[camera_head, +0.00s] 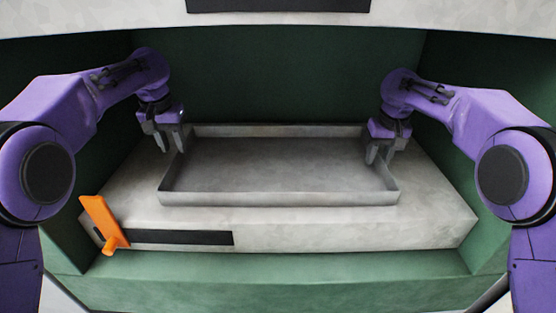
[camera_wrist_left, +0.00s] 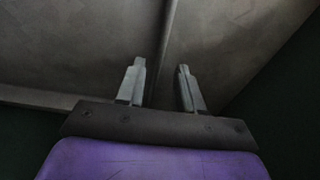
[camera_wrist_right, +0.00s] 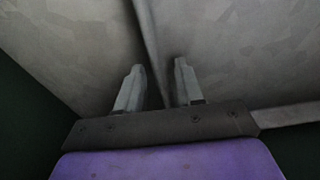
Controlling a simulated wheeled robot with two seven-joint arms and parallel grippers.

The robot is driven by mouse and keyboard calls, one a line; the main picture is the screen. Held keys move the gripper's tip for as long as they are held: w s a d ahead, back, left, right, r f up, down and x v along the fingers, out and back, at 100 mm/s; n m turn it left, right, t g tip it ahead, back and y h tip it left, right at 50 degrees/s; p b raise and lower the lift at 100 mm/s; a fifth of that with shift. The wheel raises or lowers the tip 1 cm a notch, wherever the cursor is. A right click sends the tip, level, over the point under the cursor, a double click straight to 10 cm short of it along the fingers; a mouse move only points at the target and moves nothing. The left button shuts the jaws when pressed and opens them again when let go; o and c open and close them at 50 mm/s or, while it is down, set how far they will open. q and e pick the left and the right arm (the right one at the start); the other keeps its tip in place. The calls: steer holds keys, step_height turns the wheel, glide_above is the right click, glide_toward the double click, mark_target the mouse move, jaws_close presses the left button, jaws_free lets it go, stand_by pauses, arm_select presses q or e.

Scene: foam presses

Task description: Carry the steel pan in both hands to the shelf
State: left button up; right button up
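The steel pan (camera_head: 280,198) is a shallow rectangular grey tray with low walls. It lies flat on a pale grey slab (camera_head: 430,220) inside the green press, and its inside looks empty. My left gripper (camera_head: 172,145) is at the pan's left end wall, pointing down. In the left wrist view my left gripper (camera_wrist_left: 160,75) is open, with the wall's rim running between its fingers and gaps visible. My right gripper (camera_head: 380,155) is at the right end wall. In the right wrist view my right gripper (camera_wrist_right: 157,75) is also open, with the rim between its fingers. No shelf is recognisable.
An orange handle (camera_head: 104,222) stands at the slab's front left corner, beside a dark slot (camera_head: 180,237). Green walls (camera_head: 270,75) enclose the back and sides. A pale overhead part with a dark panel (camera_head: 278,5) crosses the top. A green ledge (camera_head: 290,275) runs along the front.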

arm_select(q)
steer(key=r, duration=0.2)
steer(key=shift+s+r, duration=0.2)
steer(key=shift+r, duration=0.4)
arm_select(e)
steer(key=shift+r, duration=0.2)
steer(key=r, duration=0.4)
steer(key=s+r, duration=0.1)
steer(key=r, duration=0.2)
steer(key=shift+s, duration=0.1)
arm_select(q)
steer(key=shift+s, duration=0.15)
